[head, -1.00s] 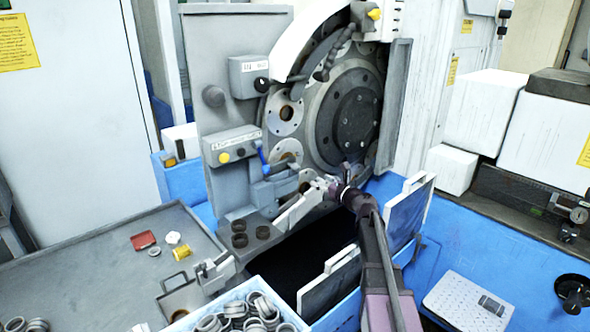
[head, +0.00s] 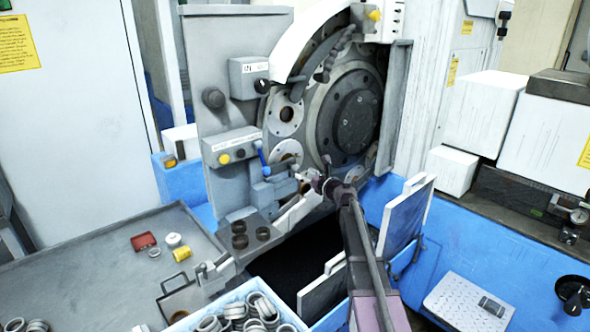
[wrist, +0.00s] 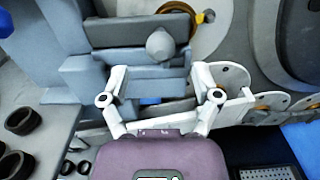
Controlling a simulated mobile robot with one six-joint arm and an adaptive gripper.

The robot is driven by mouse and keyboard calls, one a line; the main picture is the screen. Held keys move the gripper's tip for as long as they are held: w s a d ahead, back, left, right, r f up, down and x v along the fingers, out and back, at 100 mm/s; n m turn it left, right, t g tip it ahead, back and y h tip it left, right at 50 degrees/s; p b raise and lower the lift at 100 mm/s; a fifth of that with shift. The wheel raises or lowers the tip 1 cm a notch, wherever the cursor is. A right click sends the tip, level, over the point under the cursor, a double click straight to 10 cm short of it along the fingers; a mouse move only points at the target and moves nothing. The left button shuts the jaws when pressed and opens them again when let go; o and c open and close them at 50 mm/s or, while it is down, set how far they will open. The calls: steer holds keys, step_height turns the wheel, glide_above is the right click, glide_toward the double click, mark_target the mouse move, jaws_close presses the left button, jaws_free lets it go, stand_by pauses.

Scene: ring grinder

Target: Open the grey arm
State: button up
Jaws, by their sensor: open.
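A blue-grey arm-like block (head: 272,192) sticks out from the front of the ring grinder, below a blue lever (head: 262,154). In the wrist view the grey arm (wrist: 110,72) lies across the upper middle, with a round grey knob (wrist: 160,45) on it. My gripper (head: 305,176) is at the right end of the grey arm in the head view. In the wrist view my gripper (wrist: 160,75) has its two white fingers spread, with the arm's lower edge just beyond the gap. Nothing is held. I cannot tell whether a fingertip touches the arm.
A pale sloping bar (head: 298,211) runs below my gripper. Two dark rings (head: 239,234) stand at left on a grey ledge. A bin of rings (head: 238,318) is at the front. White upright panels (head: 407,215) stand to the right of my arm.

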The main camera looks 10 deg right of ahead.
mark_target(298, 169)
steer(key=shift+x, duration=2.9)
jaws_close()
